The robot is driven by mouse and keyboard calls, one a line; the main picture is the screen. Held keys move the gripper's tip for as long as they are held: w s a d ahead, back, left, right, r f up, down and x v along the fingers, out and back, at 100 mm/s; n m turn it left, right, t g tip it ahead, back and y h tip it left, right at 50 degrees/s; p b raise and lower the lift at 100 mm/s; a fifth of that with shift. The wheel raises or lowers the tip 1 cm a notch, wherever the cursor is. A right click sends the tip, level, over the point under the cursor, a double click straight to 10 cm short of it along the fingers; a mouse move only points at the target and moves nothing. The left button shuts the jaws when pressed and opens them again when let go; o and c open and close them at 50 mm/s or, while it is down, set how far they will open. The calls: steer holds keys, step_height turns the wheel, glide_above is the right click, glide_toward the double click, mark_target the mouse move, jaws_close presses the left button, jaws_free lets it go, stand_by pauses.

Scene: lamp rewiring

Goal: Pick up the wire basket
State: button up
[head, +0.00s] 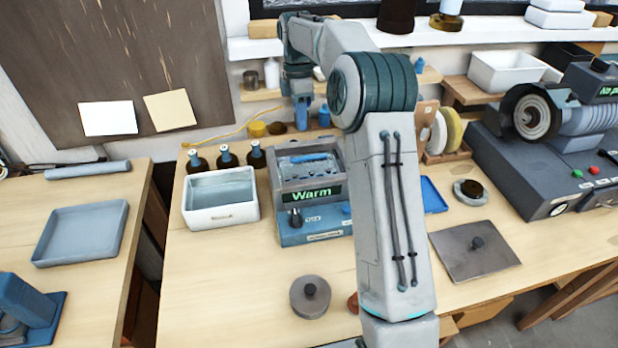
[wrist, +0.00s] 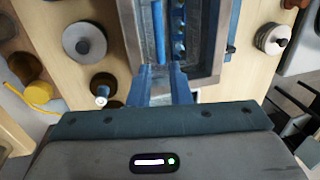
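The grey and blue machine (head: 312,232) with a green "Warm" display stands on the bench. Its open top holds a shallow basin (head: 287,170) with a blue bar (head: 316,157) across it and small knobs. The bar may be the handle of the wire basket, but no mesh is clear. In the wrist view the basin (wrist: 207,40) shows the blue bar (wrist: 159,32) lengthwise ahead of the fingers. My gripper (head: 302,118) is above and behind the machine; its blue fingers (wrist: 164,72) are apart with nothing between them, near the basin's edge.
A white tub (head: 205,215) and several dark bottles (head: 224,157) stand left of the machine. A shelf (head: 262,93) runs behind, near my gripper. A grey motor machine (head: 530,190) and a flat grey plate (head: 450,252) are at right. The front bench is mostly clear.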

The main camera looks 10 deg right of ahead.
mark_target(306, 159)
steer(key=shift+s+d+f+p, duration=0.1)
steer(key=shift+s+f+p, duration=0.3)
steer(key=shift+f, duration=1.6)
steer(key=shift+s+d+f+p, duration=0.15)
steer(key=shift+s+f+p, duration=0.2)
steer(key=shift+f, duration=1.7)
steer(key=shift+s+d+f+p, duration=0.1)
steer(key=shift+s+f+p, duration=0.3)
steer(key=shift+f, duration=1.6)
jaws_close()
